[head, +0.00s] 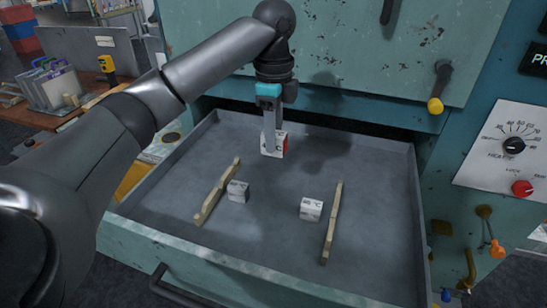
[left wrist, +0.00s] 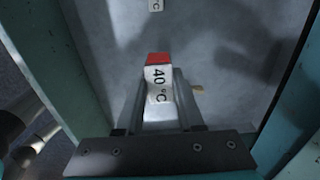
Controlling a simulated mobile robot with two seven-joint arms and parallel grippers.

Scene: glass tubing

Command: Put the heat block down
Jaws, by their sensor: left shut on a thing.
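My left gripper (head: 270,138) reaches down into the open drawer and is shut on a white heat block (head: 281,148) with a red side. In the left wrist view this heat block (left wrist: 158,80) reads "40 °C" and sits between the two fingers. The block is over the back middle of the drawer tray (head: 370,165); I cannot tell whether it touches the tray floor. My right gripper is not in view.
Two other white blocks stand in the tray: one (head: 238,192) by the left wooden strip (head: 217,191), and one reading like "80 °C" (head: 311,210) by the right wooden strip (head: 332,222). The tray floor between them is clear. The cabinet front (head: 330,50) rises behind.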

